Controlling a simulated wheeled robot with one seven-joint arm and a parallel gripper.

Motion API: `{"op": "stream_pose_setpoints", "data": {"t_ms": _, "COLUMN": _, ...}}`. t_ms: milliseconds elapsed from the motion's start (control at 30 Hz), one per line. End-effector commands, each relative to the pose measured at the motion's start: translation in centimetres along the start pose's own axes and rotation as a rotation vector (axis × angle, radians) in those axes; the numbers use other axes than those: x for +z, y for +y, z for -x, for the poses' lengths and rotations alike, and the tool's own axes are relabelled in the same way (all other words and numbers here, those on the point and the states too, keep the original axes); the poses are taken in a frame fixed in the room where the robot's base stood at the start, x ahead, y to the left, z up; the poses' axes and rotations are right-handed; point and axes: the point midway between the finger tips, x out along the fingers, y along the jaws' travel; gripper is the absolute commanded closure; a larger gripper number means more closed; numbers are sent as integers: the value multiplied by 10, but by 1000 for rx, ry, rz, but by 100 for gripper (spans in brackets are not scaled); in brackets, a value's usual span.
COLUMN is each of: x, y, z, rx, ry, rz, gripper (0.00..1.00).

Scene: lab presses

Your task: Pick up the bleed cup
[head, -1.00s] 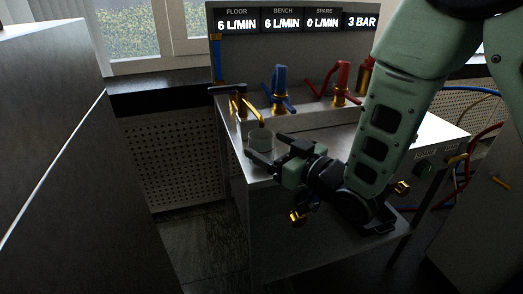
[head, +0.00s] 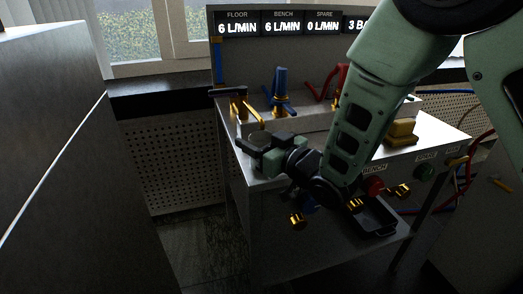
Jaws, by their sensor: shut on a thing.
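The bleed cup (head: 259,137) is a small, clear, pale cup near the left front corner of the metal bench top (head: 262,178). It stands just in front of the brass spout on the left. My gripper (head: 257,145) reaches in from the right, low over the bench. Its dark fingers lie around the cup and are shut on it. The fingers hide the lower part of the cup, so I cannot tell whether its base touches the bench.
A brass spout (head: 247,112), a blue valve (head: 281,92) and a red valve (head: 334,82) stand behind the cup. A yellow block (head: 402,132) lies on the bench at right. Display panels (head: 283,23) rise at the back.

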Motion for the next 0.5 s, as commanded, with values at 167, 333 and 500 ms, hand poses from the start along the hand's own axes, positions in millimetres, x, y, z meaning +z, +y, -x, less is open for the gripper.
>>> {"op": "stream_pose_setpoints", "data": {"t_ms": 167, "x": -1, "y": 0, "z": 0, "rx": 0, "ry": 1, "rz": 0, "gripper": 73}}
{"op": "stream_pose_setpoints", "data": {"t_ms": 333, "x": -6, "y": 0, "z": 3, "rx": 1, "ry": 0, "rz": -1, "gripper": 73}}
{"op": "stream_pose_setpoints", "data": {"t_ms": 500, "x": -5, "y": 1, "z": 26, "rx": 1, "ry": 0, "rz": 0, "gripper": 73}}
